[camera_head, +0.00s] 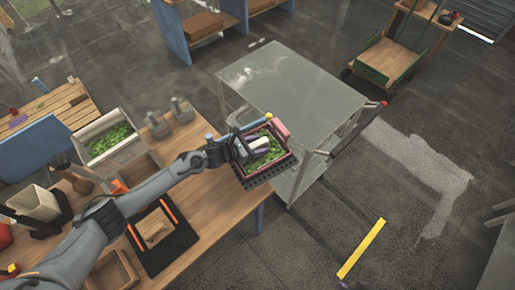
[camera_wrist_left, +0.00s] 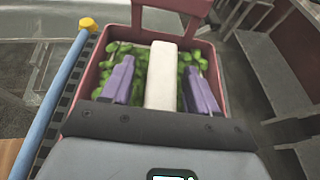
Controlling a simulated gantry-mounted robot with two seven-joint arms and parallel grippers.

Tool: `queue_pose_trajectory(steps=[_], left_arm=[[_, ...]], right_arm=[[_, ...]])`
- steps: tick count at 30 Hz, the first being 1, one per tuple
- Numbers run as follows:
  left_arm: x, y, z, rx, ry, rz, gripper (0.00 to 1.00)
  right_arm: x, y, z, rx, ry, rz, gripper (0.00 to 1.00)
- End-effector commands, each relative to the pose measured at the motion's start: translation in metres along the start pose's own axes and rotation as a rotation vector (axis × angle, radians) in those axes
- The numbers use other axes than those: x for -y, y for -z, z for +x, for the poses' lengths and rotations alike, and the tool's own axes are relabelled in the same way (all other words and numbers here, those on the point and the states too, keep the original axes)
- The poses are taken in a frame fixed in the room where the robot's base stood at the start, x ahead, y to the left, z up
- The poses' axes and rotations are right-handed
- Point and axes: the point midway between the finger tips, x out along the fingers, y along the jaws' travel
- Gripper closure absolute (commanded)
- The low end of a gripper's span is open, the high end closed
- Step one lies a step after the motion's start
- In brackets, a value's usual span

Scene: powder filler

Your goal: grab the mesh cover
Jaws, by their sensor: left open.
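My left gripper (camera_head: 254,148) is at the red-rimmed bin on the right end of the wooden table. In the left wrist view its two purple fingers (camera_wrist_left: 160,68) are open, one on each side of a white bar (camera_wrist_left: 162,88). I cannot tell whether they touch it. The red bin (camera_wrist_left: 208,50) holds green leafy bits (camera_wrist_left: 130,50). A black perforated grid (camera_head: 268,174) sticks out below the bin's front edge; whether it is the mesh cover is unclear. No other mesh piece is clear. My right gripper is not in view.
A blue rod with a yellow end (camera_wrist_left: 67,75) runs close along the bin's left side. A grey metal cart (camera_head: 290,85) stands beyond the table. A white bin of greens (camera_head: 108,140) and a black mat (camera_head: 162,238) are on the table (camera_head: 225,200).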

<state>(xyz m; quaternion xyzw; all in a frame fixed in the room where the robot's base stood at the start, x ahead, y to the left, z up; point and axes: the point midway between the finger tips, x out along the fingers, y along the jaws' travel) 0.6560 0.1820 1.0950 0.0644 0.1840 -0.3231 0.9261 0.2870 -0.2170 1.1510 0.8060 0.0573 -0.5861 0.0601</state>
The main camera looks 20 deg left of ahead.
Motion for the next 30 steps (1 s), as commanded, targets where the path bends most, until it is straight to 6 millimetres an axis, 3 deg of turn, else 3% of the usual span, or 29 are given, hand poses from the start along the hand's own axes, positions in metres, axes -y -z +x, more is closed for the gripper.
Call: queue_pose_trajectory(steps=[3,14,30], left_arm=[[0.0001,0.0002,-0.0001,0.0,0.0,0.0,0.42],[0.0001,0.0003,-0.0003,0.0,0.0,0.0,0.96],[-0.0003,-0.0087,-0.0037,0.001,0.0,0.002,0.97]], right_arm=[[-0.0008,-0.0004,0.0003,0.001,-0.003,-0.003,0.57],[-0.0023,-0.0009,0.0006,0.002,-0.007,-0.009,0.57],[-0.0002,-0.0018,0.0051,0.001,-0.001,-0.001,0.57]])
